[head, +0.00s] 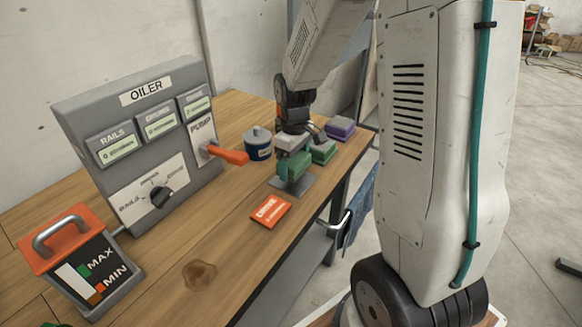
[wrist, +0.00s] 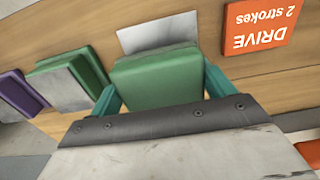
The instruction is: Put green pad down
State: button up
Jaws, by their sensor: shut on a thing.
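My gripper (head: 294,152) points down over the wooden bench and is shut on a green pad (head: 292,166). In the wrist view the green pad (wrist: 155,82) sits between my two teal fingers, one at each side. A flat grey plate (head: 297,186) lies on the bench just below the pad. In the wrist view the plate (wrist: 158,32) shows beyond the pad's far edge. I cannot tell whether the pad touches the plate. A second green pad (head: 323,152) stands to the right, with a purple pad (head: 340,128) behind it.
An orange DRIVE card (head: 270,211) lies in front of the plate. A blue tin (head: 258,145) stands left of my gripper. The grey OILER box (head: 140,140) with its orange pump handle (head: 228,155) and a MAX/MIN box (head: 85,262) stand further left.

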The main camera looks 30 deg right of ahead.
notch_tip(320, 180, down, 3)
jog(key=shift+r, duration=0.1)
